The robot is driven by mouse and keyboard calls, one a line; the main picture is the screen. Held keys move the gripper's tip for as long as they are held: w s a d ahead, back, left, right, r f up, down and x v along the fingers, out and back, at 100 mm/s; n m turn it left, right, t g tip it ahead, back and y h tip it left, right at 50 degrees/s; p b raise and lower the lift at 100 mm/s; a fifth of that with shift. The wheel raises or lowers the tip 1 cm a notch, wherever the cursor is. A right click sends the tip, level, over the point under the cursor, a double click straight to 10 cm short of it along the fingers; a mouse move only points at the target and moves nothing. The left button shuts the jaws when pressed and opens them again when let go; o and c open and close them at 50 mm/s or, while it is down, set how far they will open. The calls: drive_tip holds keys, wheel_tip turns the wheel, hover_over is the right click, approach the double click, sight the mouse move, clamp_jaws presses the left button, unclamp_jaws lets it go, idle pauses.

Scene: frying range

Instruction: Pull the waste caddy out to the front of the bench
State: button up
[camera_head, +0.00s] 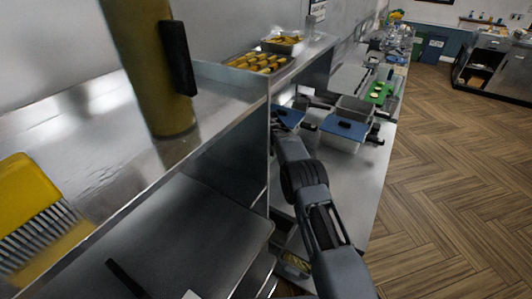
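My arm reaches from the bottom of the head view up to the steel bench (345,185). Its far end, with my gripper (290,122), is beside a small blue surface near the upright steel panel. The fingers are too small and overlapped to make out. To its right is a steel bin with a blue top (344,128) and dark fittings at its sides. It stands on the bench towards the front edge. I cannot tell for sure whether this bin is the waste caddy. I see no clear contact between it and my gripper.
A green board (379,93) lies farther along the bench. The wooden floor (450,200) at right is clear.

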clamp_jaws()
idle(0.3)
idle(0.3)
